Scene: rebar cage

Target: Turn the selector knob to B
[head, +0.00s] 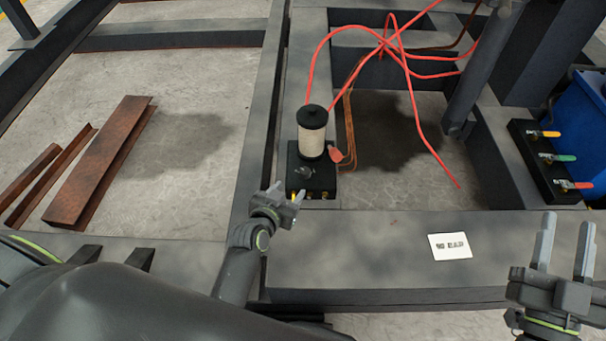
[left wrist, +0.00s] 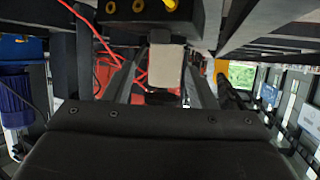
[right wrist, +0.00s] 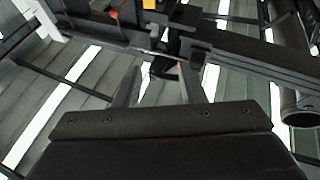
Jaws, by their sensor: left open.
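A black box (head: 325,182) sits on the grey steel frame near the middle of the head view. A pale cylinder with a black cap (head: 312,140) stands on it. A small dark knob (head: 304,172) is on the box's top, in front of the cylinder; its lettering and pointing direction are too small to read. My left gripper (head: 285,192) is at the box's front left corner, fingers apart and empty, close to the knob. The left wrist view shows the box (left wrist: 150,18) above and the pale cylinder (left wrist: 166,67) beyond the fingers. My right gripper (head: 565,245) is open and empty at the right.
Red hoses (head: 408,75) loop behind the box. A white label card (head: 450,246) lies on the front beam. A valve block with coloured handles (head: 545,160) and a blue container (head: 585,120) are at the right. Rusty steel profiles (head: 100,165) lie on the floor at left.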

